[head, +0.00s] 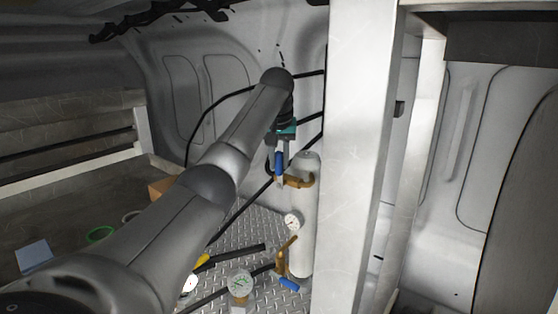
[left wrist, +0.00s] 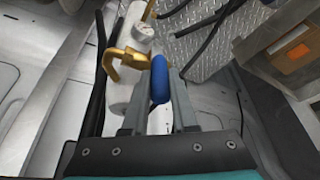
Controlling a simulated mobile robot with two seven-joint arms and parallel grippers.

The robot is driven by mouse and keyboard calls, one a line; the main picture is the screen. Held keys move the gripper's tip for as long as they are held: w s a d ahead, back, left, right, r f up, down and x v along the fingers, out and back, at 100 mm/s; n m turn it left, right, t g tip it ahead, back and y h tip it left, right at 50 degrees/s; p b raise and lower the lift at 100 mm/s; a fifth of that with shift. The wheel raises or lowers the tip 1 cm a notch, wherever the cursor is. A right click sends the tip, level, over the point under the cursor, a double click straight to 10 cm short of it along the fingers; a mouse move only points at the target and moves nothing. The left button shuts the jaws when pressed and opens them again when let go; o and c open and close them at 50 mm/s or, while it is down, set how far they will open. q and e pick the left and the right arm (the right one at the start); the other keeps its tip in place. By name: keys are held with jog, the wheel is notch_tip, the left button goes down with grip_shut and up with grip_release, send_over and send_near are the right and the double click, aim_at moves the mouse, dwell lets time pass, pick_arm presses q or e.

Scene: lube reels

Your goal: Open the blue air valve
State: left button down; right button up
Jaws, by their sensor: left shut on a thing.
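The blue air valve handle (head: 279,163) is at the top of a brass fitting (head: 297,181) on a white upright cylinder (head: 303,230). In the left wrist view the blue handle (left wrist: 159,80) lies between the two fingers of my left gripper (left wrist: 160,88), next to the brass pipe (left wrist: 125,57). My left gripper (head: 279,165) reaches down from above and is shut on the blue handle. A second blue handle (head: 289,284) is low on the cylinder's brass fitting. My right gripper is out of view.
A white post (head: 357,150) stands close to the right of the cylinder. Gauges (head: 240,282) and black hoses (head: 236,256) are over the diamond-plate floor (head: 220,235). A shelf (head: 70,135) is at the left.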

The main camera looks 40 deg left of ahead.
pick_arm(q)
jog(key=shift+a, duration=0.1)
dwell(0.8)
jog(key=shift+a+h, duration=0.8)
jog(key=shift+h, duration=0.5)
jog(key=c, duration=0.7)
grip_release()
jog(key=shift+s+f, duration=0.1)
jog(key=v, duration=1.5)
jog(key=shift+a, duration=0.15)
jog(key=shift+s, duration=0.15)
